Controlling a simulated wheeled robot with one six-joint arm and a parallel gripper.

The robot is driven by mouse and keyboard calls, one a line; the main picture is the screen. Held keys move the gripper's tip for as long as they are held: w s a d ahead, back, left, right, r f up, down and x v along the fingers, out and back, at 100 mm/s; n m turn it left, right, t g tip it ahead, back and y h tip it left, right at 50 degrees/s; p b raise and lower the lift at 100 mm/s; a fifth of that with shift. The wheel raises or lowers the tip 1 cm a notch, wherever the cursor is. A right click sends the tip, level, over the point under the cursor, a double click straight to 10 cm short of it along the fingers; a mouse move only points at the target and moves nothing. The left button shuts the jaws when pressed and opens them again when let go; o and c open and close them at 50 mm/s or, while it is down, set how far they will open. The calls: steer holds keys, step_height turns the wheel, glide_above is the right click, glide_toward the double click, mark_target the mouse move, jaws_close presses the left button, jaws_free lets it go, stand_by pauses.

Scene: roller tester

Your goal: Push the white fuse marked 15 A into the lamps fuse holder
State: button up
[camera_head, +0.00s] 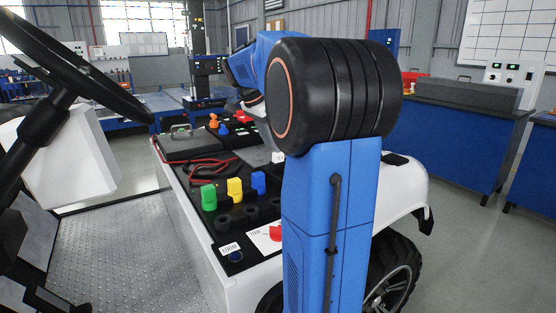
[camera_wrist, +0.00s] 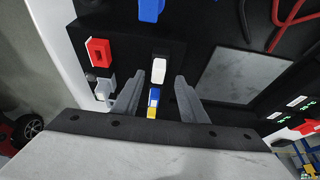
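In the wrist view a white fuse-like block (camera_wrist: 159,70) with a dark lower end stands on a black panel, between and just beyond the fingertips of my gripper (camera_wrist: 160,80). The fingers are apart, with gaps on both sides of the block, so my gripper is open. A second pale block (camera_wrist: 104,88) sits left of the left finger. No 15 A marking is readable, and I cannot tell which holder is for the lamps. In the head view a small white piece (camera_head: 278,156) shows beside my arm, which hides my gripper.
A red block (camera_wrist: 99,52) and a blue, white and yellow piece (camera_wrist: 153,102) are close to the fingers. Green (camera_head: 208,197), yellow (camera_head: 235,189) and blue (camera_head: 258,183) pieces stand on the vehicle's black panel. Red cables (camera_head: 208,165) lie behind them. A steering wheel (camera_head: 75,65) is at left.

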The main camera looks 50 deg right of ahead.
steer(key=x, duration=0.4)
steer(key=shift+s+d+f, duration=0.15)
steer(key=shift+d+f, duration=0.1)
steer(key=shift+f, duration=0.1)
steer(key=shift+c, duration=0.3)
jaws_close()
steer(key=shift+r, duration=0.15)
step_height(320, 180, up, 10)
steer(key=shift+a, duration=0.2)
stand_by(0.3)
